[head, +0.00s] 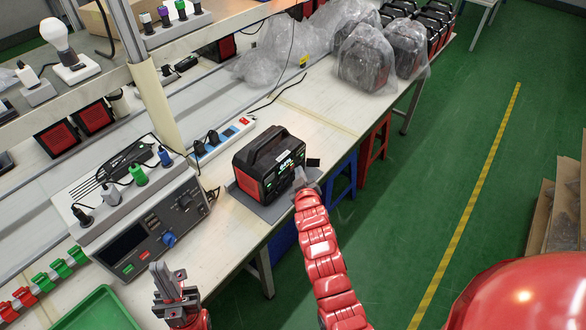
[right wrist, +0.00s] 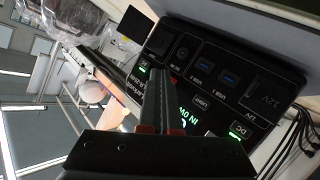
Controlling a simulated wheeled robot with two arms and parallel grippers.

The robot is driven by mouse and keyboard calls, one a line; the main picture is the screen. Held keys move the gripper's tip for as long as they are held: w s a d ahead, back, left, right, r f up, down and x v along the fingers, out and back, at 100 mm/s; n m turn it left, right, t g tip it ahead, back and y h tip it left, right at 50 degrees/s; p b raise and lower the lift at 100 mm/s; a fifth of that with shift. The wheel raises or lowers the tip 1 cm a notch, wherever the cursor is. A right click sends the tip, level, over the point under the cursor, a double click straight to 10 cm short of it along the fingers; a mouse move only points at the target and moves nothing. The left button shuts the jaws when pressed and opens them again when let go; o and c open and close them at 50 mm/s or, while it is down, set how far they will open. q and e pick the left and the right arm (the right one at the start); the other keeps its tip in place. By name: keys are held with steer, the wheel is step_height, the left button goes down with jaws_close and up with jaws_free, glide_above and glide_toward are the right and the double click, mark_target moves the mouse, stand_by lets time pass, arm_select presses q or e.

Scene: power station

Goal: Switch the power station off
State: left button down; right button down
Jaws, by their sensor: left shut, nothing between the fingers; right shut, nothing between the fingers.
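The power station (head: 258,160), a black and red box with a top handle, stands on a grey mat (head: 277,209) on the workbench. Its front panel (right wrist: 222,75) fills much of the right wrist view, with USB and 12V sockets. Green lights glow by several labelled buttons, including the DC button (right wrist: 238,131), and green display text shows partly behind my fingers. My right gripper (head: 300,177) is shut and empty, close in front of the panel; its fingers (right wrist: 162,78) also show in the right wrist view. Contact cannot be told. My left gripper (head: 172,284) is shut and empty at the bench's front edge.
A grey bench supply (head: 150,235) stands left of the power station. A white power strip (head: 222,140) lies behind it. Plastic-wrapped units (head: 366,57) stand further along the bench. A red stool (head: 375,143) and a blue stool (head: 343,178) are under the edge.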

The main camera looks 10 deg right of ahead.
steer(key=shift+w+a+b, duration=0.25)
steer(key=shift+w+b, duration=0.05)
steer(key=shift+b, duration=0.1)
stand_by(0.5)
steer(key=shift+s+d+r+p, duration=0.1)
steer(key=shift+s+d+p, duration=0.35)
steer(key=shift+s, duration=0.1)
steer(key=shift+s+d, duration=0.1)
steer(key=s+d+p, duration=0.2)
steer(key=s+d, duration=0.1)
steer(key=s, duration=0.1)
steer(key=shift+s+d, duration=0.35)
steer(key=shift+s, duration=0.05)
stand_by(0.6)
